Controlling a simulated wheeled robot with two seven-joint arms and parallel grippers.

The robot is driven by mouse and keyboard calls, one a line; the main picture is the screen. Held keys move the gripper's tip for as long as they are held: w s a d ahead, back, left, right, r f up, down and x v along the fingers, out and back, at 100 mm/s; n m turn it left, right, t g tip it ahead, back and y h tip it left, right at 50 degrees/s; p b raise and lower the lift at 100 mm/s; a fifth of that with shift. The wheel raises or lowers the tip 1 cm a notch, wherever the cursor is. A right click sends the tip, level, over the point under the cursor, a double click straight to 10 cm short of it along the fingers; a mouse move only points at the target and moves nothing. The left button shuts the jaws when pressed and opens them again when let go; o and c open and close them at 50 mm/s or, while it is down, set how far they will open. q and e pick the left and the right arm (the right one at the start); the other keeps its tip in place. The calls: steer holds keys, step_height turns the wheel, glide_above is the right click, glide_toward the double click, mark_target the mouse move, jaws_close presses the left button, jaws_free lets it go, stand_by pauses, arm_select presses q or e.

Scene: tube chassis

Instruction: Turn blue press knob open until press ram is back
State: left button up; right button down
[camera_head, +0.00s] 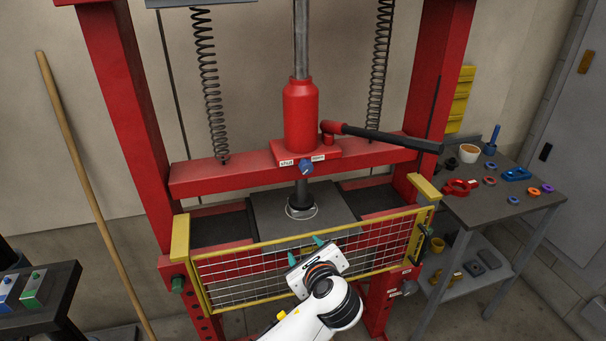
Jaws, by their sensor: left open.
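The red press (153,140) stands in front of me with a red jack bottle (301,115) on its crossbeam. The small blue knob (306,168) sits at the jack's base, between labels reading "shut" on its left and "open" on its right. The dark press ram (301,196) reaches below the crossbeam to a light ring (301,212) on the grey plate. My left gripper (305,247) is open and empty, with teal fingertips, below the knob at the yellow-framed mesh guard. It is apart from the knob. My right gripper is not in view.
The black pump handle (390,138) sticks out to the right of the jack. The mesh guard (235,275) spans the press front. A side table (480,215) with small parts stands right, a dark bench (62,290) left. A wooden pole (85,180) leans at the left wall.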

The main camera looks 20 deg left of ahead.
mark_target(308, 169)
arm_select(q)
steer(key=w+d+r+m+t+y, duration=0.1)
steer(key=w+r+m+t+y, duration=0.15)
steer(key=r, duration=0.35)
steer(key=w+d+r+m+t+y, duration=0.1)
steer(key=w+d+r+m, duration=0.15)
steer(key=r+m, duration=0.2)
steer(key=x, duration=0.3)
steer(key=p+x, duration=0.1)
steer(key=x, duration=0.7)
steer(key=shift+a+r+p, duration=0.3)
steer(key=shift+r+p, duration=0.05)
steer(key=shift+w+a+f+n, duration=0.1)
steer(key=shift+w+a+n, duration=0.2)
steer(key=shift+w+a, duration=0.2)
steer(key=shift+d, duration=0.1)
steer(key=shift+c, duration=0.5)
steer(key=c, duration=0.9)
